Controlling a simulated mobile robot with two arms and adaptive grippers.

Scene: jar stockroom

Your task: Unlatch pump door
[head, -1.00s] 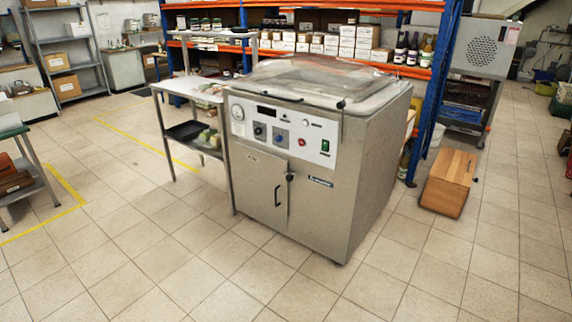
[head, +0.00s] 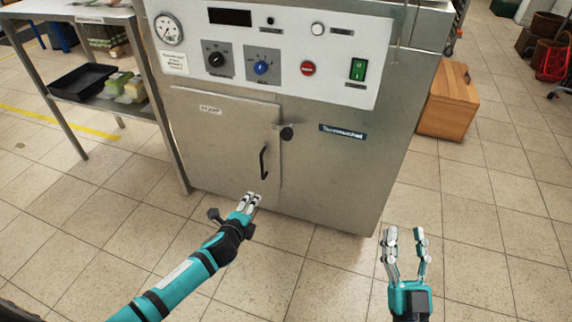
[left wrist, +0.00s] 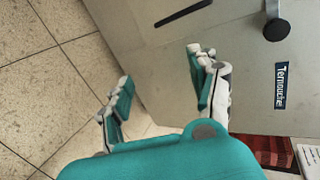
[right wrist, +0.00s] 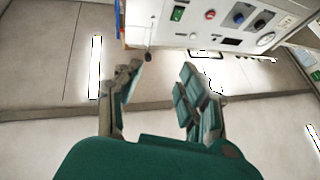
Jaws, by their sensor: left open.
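The pump door (head: 222,140) is a grey metal panel low on the front of the steel machine, and it sits closed. A black latch knob (head: 286,132) is at its right edge, and a black bar handle (head: 264,162) is below it. In the left wrist view, the latch knob (left wrist: 276,29) is at the top right and the handle (left wrist: 183,12) at the top. My left gripper (head: 249,200) is open and empty, below the handle in the head view and apart from the latch. My right gripper (head: 405,236) is open and empty, right of the machine's lower corner.
The control panel (head: 270,48) with gauge, knobs and green switch is above the door. A steel table (head: 90,12) with a lower shelf stands left of the machine. A wooden box (head: 449,100) is on the floor at the right. The tiled floor in front is clear.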

